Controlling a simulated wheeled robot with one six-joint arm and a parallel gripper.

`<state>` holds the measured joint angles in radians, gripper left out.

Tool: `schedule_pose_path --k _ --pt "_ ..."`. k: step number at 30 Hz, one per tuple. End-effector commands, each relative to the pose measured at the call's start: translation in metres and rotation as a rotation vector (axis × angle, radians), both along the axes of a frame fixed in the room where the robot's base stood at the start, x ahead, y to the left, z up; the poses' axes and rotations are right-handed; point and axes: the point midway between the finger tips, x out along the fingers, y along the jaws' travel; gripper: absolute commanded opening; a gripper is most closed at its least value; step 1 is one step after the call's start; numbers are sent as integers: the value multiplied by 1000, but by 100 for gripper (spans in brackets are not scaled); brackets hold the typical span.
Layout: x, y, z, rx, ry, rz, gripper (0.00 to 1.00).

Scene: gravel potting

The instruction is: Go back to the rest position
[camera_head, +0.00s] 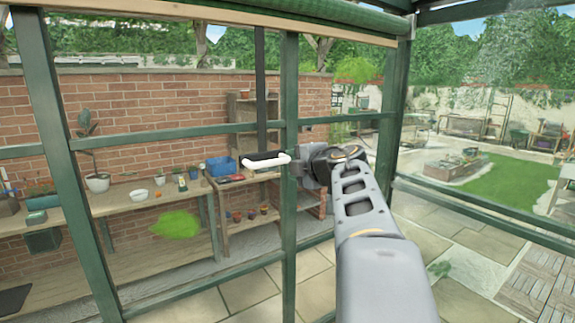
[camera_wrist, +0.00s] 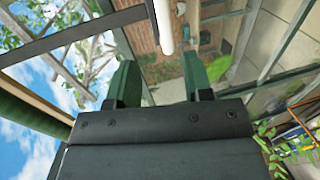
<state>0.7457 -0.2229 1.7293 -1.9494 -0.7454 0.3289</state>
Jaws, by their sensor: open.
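My gripper (camera_wrist: 160,62) shows in the wrist view with its two dark green fingers spread apart. The fingers are open, and nothing is seen clamped between them. In the head view, my arm reaches up from the lower right, and my gripper (camera_head: 298,168) is at its far end, raised in front of a green frame post; its fingers are too small to make out there. A white rod (camera_head: 267,161) with a dark part behind it shows just left of the gripper. A white rod (camera_wrist: 164,25) also shows beyond the fingers in the wrist view.
Green greenhouse posts (camera_head: 289,215) and rails stand close around the arm. A wooden bench (camera_head: 135,197) with a potted plant (camera_head: 97,182) and a blue crate (camera_head: 221,166) lies along the brick wall. Open paving (camera_head: 470,245) and a lawn (camera_head: 495,180) are at right.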

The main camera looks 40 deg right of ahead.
Motion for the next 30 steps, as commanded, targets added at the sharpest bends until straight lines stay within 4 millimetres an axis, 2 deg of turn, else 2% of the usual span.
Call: schedule_pose_path --k 7,10,13,17,20,23,26,27,30 --pt "0 0 0 -3 0 1 46" --pt "0 -7 3 -22 -17 -35 46" --pt "1 -26 12 5 -98 -145 46" --pt "-14 -66 1 180 -234 -426 46" --pt "-32 -77 -32 385 -281 -657 46" --pt "-52 -65 -84 613 -234 -861 46" --pt "-73 -28 -150 845 -89 -1026 46" --pt "-81 -9 -174 926 -15 -1074 46" --pt "-100 43 -225 1088 182 -1150 46"
